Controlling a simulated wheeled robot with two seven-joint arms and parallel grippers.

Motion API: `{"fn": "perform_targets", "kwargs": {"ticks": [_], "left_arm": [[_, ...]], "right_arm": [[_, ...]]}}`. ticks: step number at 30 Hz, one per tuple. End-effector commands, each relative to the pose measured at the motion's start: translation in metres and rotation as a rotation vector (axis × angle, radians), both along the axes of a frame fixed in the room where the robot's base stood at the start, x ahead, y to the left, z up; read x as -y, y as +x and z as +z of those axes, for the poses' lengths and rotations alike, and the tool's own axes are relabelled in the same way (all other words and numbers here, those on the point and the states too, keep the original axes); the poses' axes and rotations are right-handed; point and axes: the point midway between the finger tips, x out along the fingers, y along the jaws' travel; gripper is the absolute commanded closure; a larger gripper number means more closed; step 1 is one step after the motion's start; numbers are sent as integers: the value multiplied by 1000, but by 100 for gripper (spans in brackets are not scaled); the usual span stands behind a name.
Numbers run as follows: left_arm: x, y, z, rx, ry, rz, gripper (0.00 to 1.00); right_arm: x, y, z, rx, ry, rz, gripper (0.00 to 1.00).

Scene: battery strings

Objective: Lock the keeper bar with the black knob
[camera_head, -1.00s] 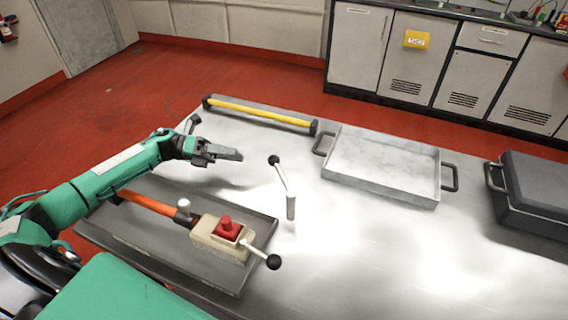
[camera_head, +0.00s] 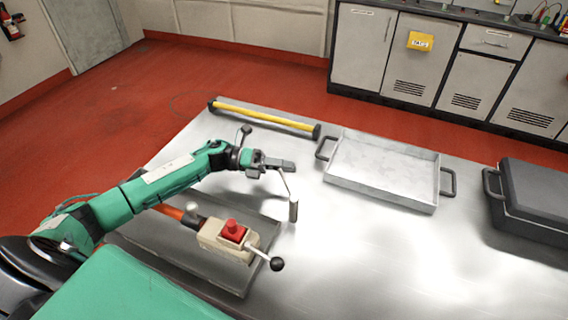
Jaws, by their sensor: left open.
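A thin pale rod (camera_head: 286,183) rises at a slant from a short light post (camera_head: 293,211) in the middle of the metal table. The black knob on its top end is now hidden behind my left gripper (camera_head: 283,166). The gripper is open, with its fingers over the rod's upper end; I cannot tell whether they touch the knob. Another black knob (camera_head: 277,264) ends a short lever on a beige box (camera_head: 213,237) with a red button (camera_head: 234,231). I cannot tell which part is the keeper bar. My right gripper is out of view.
The beige box lies over a shallow grey tray (camera_head: 240,288) at the front left. A yellow bar (camera_head: 265,115) with black ends lies at the table's back edge. An empty metal tray (camera_head: 383,203) and a dark case (camera_head: 538,205) stand to the right. The right front table is clear.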

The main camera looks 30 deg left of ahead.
Motion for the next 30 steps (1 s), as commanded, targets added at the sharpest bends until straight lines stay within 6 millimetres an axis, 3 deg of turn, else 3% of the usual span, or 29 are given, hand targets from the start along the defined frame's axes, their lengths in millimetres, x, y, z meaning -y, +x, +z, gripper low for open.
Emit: {"fn": "perform_targets", "kwargs": {"ticks": [6,14,22,30], "left_arm": [[0,0,0,0,0,0,50],[0,0,0,0,0,0,100],[-2,-3,0,-2,-1,32,100],[-12,-15,0,-4,-2,177,100]], "right_arm": [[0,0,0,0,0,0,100],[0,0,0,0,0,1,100],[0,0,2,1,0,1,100],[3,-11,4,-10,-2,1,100]]}}
